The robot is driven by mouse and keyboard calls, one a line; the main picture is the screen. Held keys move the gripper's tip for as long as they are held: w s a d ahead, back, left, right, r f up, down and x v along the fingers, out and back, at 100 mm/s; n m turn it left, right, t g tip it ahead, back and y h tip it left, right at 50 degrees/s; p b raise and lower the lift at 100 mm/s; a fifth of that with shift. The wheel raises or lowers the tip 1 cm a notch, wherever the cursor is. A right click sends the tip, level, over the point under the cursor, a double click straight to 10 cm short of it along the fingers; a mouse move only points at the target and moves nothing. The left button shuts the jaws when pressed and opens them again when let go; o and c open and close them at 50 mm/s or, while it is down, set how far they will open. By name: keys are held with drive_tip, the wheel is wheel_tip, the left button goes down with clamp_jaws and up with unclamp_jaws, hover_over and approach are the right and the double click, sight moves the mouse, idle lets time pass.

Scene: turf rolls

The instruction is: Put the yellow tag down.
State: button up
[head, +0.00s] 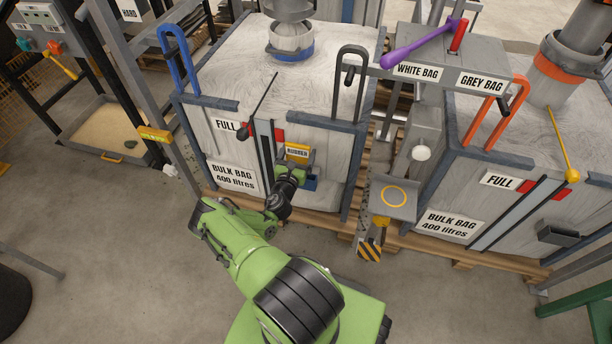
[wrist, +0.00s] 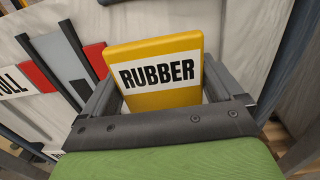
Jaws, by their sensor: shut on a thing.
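The yellow tag (wrist: 155,95) is a flat plate with a white label reading RUBBER. In the wrist view it stands upright between the two grey fingers of my gripper (wrist: 160,88), which is shut on its sides. In the head view the tag (head: 298,149) shows above my gripper (head: 296,162), in front of the left bulk bag (head: 335,140). A small blue piece (head: 311,184) shows just right of and below the gripper. The tag's lower edge is hidden, and I cannot tell whether it touches anything there.
A grey pedestal plate with a yellow ring (head: 394,196) stands right of my arm. The second bulk bag (head: 510,130) is beyond it. Another yellow label (head: 155,134) is on the left post. A sand tray (head: 108,130) lies far left. Bare floor (head: 120,260) is open at lower left.

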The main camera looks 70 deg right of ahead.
drive_tip(key=shift+s+d+f+b, duration=0.2)
drive_tip(key=shift+d+f+b, duration=0.1)
drive_tip(key=shift+f, duration=0.25)
drive_tip(key=shift+s+d+f+b, duration=0.2)
drive_tip(key=shift+d+f, duration=0.1)
drive_tip(key=shift+f, duration=0.2)
wheel_tip(320, 180, down, 8)
drive_tip(key=b, duration=0.3)
drive_tip(key=shift+a+f+b, duration=0.1)
drive_tip(key=shift+f+b, duration=0.1)
drive_tip(key=shift+b, duration=0.1)
drive_tip(key=o, duration=0.7)
drive_tip(key=shift+w+r, duration=0.1)
